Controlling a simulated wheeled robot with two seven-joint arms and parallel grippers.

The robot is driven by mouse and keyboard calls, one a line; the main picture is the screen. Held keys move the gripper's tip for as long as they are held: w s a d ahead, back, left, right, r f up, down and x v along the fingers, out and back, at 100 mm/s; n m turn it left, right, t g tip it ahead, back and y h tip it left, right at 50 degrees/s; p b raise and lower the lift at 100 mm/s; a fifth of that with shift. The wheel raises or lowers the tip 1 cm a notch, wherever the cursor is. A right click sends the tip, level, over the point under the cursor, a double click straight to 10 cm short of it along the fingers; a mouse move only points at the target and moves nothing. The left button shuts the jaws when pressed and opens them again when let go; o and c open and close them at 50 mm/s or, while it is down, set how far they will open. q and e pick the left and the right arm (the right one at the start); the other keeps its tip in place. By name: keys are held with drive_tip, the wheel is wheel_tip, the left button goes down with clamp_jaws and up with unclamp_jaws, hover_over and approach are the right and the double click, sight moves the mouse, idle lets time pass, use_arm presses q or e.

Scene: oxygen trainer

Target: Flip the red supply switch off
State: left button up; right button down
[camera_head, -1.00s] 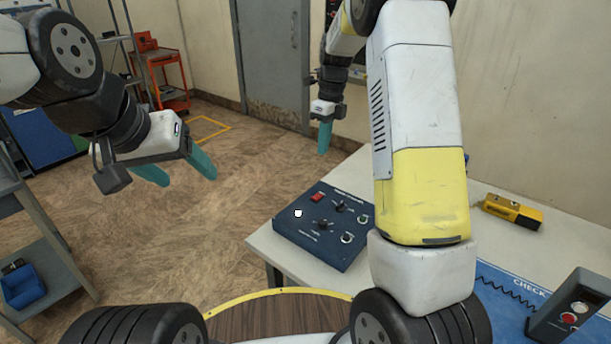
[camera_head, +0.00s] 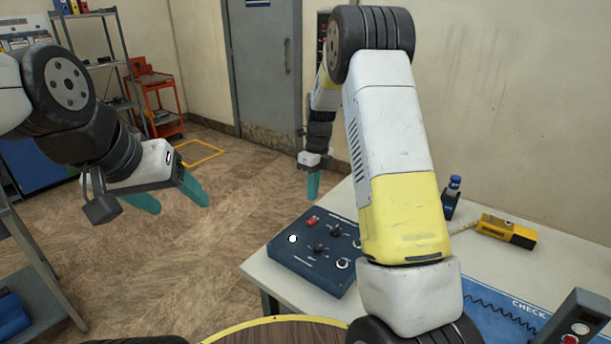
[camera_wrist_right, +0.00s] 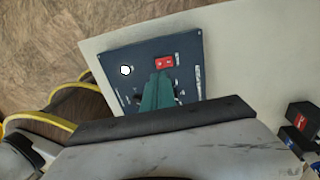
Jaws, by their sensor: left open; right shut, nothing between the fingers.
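The red supply switch (camera_head: 313,221) is on the top face of a dark blue control box (camera_head: 300,262), near its back edge. It also shows in the right wrist view (camera_wrist_right: 164,63). My right gripper (camera_head: 313,186) is shut and empty, fingers pointing down, above and behind the switch in the head view. In the right wrist view its teal fingertips (camera_wrist_right: 160,78) appear just below the switch and cover part of the panel; the gap to the panel cannot be told. My left gripper (camera_head: 176,203) is open and empty over the floor at the left.
The box also carries black knobs (camera_head: 319,249) and a white round part (camera_head: 292,239). It sits on a pale table (camera_head: 258,268). A yellow and black device (camera_head: 506,231) and a blue-capped bottle (camera_head: 452,195) stand to the right. A grey door (camera_head: 264,75) is behind.

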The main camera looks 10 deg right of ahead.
sight(310, 221)
drive_tip(key=f, duration=0.7)
drive_tip(key=shift+s+a+f, duration=0.35)
drive_tip(key=shift+f, duration=0.05)
